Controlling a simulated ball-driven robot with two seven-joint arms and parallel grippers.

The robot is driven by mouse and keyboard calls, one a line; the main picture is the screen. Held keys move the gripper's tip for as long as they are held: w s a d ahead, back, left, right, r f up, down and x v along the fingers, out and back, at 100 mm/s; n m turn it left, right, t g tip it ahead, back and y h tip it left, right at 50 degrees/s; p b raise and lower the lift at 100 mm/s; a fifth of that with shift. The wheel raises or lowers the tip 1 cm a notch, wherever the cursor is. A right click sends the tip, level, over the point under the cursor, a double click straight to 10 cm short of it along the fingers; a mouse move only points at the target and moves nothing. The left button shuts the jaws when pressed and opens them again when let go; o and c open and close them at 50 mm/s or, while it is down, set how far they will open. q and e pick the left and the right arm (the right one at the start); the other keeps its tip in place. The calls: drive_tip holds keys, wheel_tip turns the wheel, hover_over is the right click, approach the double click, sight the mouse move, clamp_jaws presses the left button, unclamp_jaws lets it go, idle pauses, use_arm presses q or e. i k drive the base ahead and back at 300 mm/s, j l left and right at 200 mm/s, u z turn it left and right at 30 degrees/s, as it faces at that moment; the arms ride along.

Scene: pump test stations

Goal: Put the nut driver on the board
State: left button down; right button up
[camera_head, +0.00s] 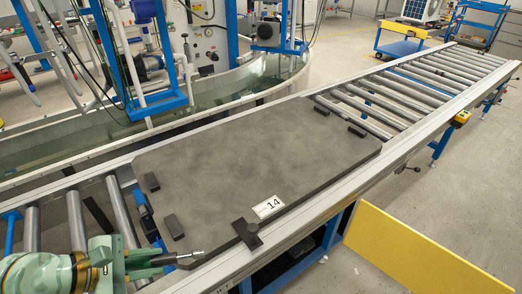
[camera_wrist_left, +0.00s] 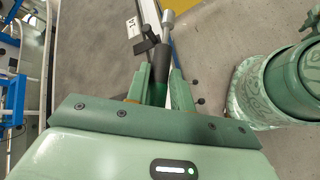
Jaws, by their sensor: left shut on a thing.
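The board (camera_head: 255,140) is a large dark grey plate lying flat on the roller conveyor, with a white label marked 14 near its front edge. My left gripper (camera_head: 160,262) is at the lower left of the head view, at the board's near left corner. It is shut on the nut driver (camera_head: 187,256), whose metal shaft points right and overlaps that corner in the picture. In the left wrist view the nut driver (camera_wrist_left: 166,36) shows a dark handle between the fingers (camera_wrist_left: 160,82) and a silver socket end. I cannot tell its height above the board. My right gripper is not in view.
Small dark blocks (camera_head: 172,226) stand along the board's edges, and a dark clamp-like piece (camera_head: 246,234) sits by the label. Bare rollers (camera_head: 400,88) lie beyond the board. A yellow panel (camera_head: 425,250) is at the lower right. The board's middle is clear.

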sight(263, 152)
drive_tip(key=i+l, duration=0.15)
drive_tip(key=l, duration=0.2)
drive_tip(key=i+l, duration=0.15)
drive_tip(key=l, duration=0.25)
drive_tip(key=i+l, duration=0.15)
drive_tip(key=l, duration=0.2)
drive_tip(key=i+l+z, duration=0.1)
drive_tip(key=l, duration=0.25)
drive_tip(key=i+j, duration=0.1)
drive_tip(key=i, duration=0.7)
